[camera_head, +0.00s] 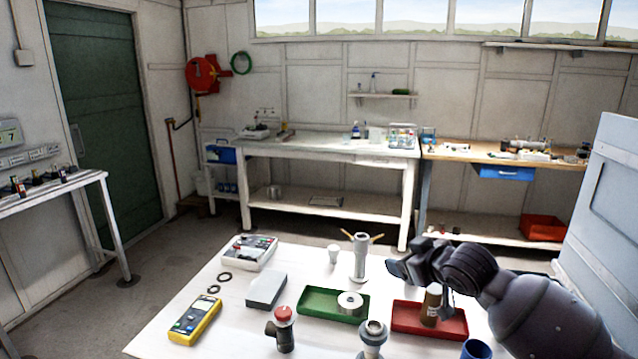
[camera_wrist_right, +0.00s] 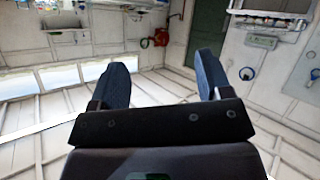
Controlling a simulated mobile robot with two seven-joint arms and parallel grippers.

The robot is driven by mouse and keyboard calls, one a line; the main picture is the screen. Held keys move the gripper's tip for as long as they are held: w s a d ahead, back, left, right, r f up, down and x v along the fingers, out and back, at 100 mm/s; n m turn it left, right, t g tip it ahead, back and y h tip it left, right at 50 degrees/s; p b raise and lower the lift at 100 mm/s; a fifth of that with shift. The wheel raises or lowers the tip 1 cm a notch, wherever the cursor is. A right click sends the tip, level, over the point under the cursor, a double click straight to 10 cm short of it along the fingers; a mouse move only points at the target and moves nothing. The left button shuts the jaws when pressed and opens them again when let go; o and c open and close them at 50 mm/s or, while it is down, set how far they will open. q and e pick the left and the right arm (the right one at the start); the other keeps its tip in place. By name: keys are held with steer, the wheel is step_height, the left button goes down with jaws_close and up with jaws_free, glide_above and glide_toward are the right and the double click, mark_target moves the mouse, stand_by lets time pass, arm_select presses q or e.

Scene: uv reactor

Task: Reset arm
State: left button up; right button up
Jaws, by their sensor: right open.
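My right arm comes in from the lower right of the head view, and its dark right gripper (camera_head: 405,266) is above the right part of the white table (camera_head: 215,335), near the red tray (camera_head: 404,318). In the right wrist view the gripper's two dark blue fingers (camera_wrist_right: 160,68) stand wide apart with nothing between them. Behind them that view shows the room upside down, with wall, windows and the green door. My left gripper is not in view.
The table holds a green tray (camera_head: 318,309) with a white roll, a yellow meter (camera_head: 194,320), a valve with a red cap (camera_head: 283,328), a grey metal fitting (camera_head: 360,262) and a brown bottle (camera_head: 432,303). A blue cup (camera_head: 476,349) is below my arm. A pale cabinet (camera_head: 607,215) stands at right.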

steer(key=s+d+f+m+h, duration=0.2)
steer(key=s+d+f, duration=0.1)
steer(key=s+f, duration=0.7)
steer(key=s+d+f+m+h, duration=0.1)
steer(key=s+d+f+m, duration=0.1)
steer(key=s+f, duration=0.8)
steer(key=s+d+f+m+h, duration=0.2)
steer(key=s+d+f, duration=0.2)
steer(key=s+f, duration=0.6)
steer(key=s, duration=0.5)
steer(key=shift+s+m+h, duration=0.3)
steer(key=shift+s+m, duration=0.05)
steer(key=shift+m, duration=0.05)
steer(key=shift+f, duration=0.1)
